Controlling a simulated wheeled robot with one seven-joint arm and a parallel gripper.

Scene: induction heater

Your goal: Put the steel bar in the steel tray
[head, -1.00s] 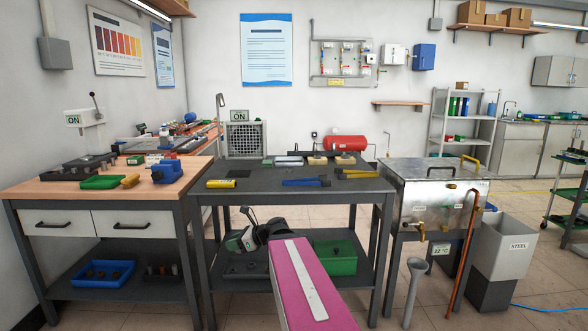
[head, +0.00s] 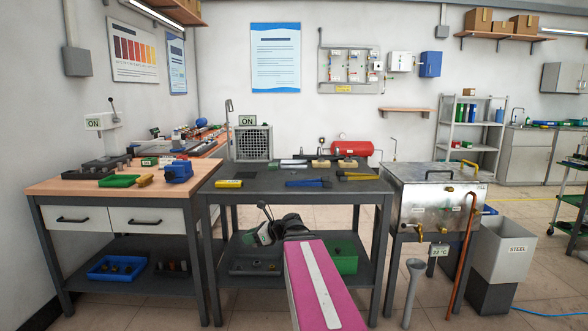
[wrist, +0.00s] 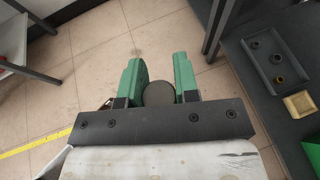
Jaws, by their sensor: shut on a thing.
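My gripper (wrist: 158,66) has its green fingers shut on a dark round thing (wrist: 159,94), seen end-on in the wrist view, which I take to be the steel bar. Its length is hidden. In the head view my gripper (head: 262,228) is low in front of the middle table, near the lower shelf, and the bar is too small to make out. No tray marked as steel is clear to me. A light grey bin labelled STEEL (head: 516,249) stands on the floor at the right.
The dark middle table (head: 270,195) holds tools. Its lower shelf has a grey tray (wrist: 256,44) with small rings and a green bin (head: 345,258). A metal tank (head: 438,205) with a hanging copper-coloured pipe (head: 461,255) stands between table and STEEL bin. Floor shows beneath my gripper.

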